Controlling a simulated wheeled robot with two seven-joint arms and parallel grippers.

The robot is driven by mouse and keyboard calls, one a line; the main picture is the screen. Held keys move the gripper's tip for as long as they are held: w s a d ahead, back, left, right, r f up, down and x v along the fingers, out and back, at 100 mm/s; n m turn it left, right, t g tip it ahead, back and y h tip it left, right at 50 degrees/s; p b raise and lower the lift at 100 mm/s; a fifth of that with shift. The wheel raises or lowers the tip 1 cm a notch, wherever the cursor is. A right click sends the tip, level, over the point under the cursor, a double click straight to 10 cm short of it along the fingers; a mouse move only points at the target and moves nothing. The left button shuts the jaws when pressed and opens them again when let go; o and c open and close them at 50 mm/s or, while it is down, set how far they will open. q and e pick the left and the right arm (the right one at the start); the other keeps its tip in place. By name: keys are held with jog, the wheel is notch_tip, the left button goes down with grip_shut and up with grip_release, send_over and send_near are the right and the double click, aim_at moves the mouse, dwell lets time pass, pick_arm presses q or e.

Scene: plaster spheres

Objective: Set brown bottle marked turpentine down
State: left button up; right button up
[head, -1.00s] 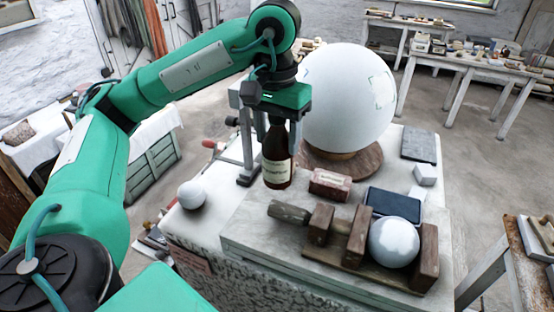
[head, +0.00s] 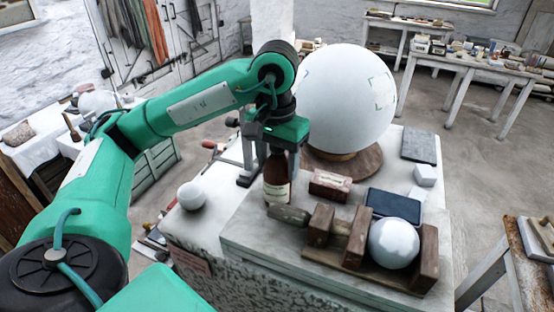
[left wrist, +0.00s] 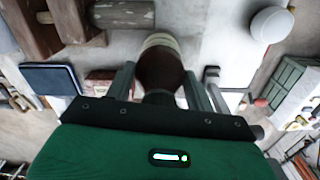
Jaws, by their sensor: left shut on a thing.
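The brown bottle (head: 277,188) with a pale label is upright, between the fingers of my left gripper (head: 279,166), which is shut on its upper part. Its base is low over the grey slab (head: 248,240) on the work table, behind the end of a dark grey cylinder (head: 289,215). I cannot tell whether the base touches the slab. In the left wrist view the bottle (left wrist: 160,62) shows from above between the two fingers (left wrist: 158,85). My right gripper is not in view.
A large white sphere (head: 345,95) on a round wooden base (head: 358,163) stands close behind. A reddish box (head: 330,185), a dark blue flat case (head: 393,203) and a wooden cradle (head: 355,252) with a small sphere (head: 394,243) lie right. Another small sphere (head: 191,196) is left.

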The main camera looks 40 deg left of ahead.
pick_arm(q)
jog(key=shift+f, duration=0.15)
jog(key=o, duration=1.6)
